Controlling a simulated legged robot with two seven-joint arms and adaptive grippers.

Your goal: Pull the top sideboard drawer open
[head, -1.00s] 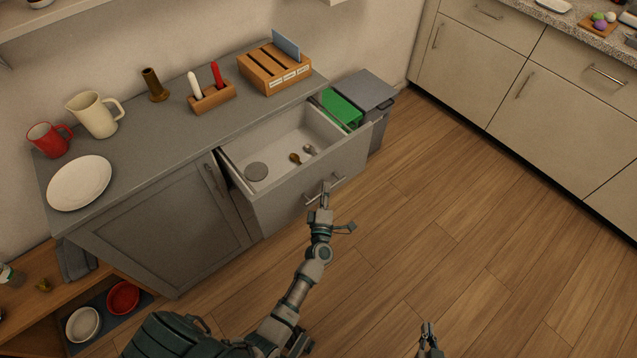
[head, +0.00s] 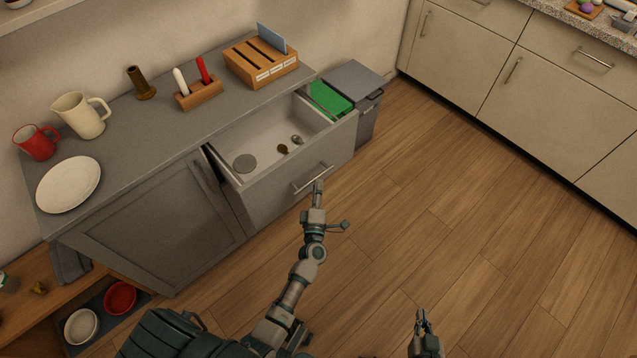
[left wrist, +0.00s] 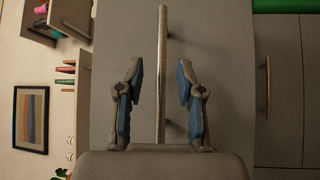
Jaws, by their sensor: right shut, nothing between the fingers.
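The grey sideboard's top drawer (head: 272,203) stands pulled out, with its white interior showing. Its metal bar handle (head: 312,179) is on the drawer front and also shows in the left wrist view (left wrist: 162,70). My left gripper (head: 318,185) is just in front of the handle. In the left wrist view its two fingers (left wrist: 160,85) are spread open, one on each side of the handle's line, with clear gaps to the bar. My right gripper (head: 422,318) is shut and empty over the floor, away from the sideboard.
A plate (head: 69,184), jugs and wooden holders stand on the sideboard top. A grey bin (head: 367,123) stands beside it. The floor to the right (head: 440,220) is clear.

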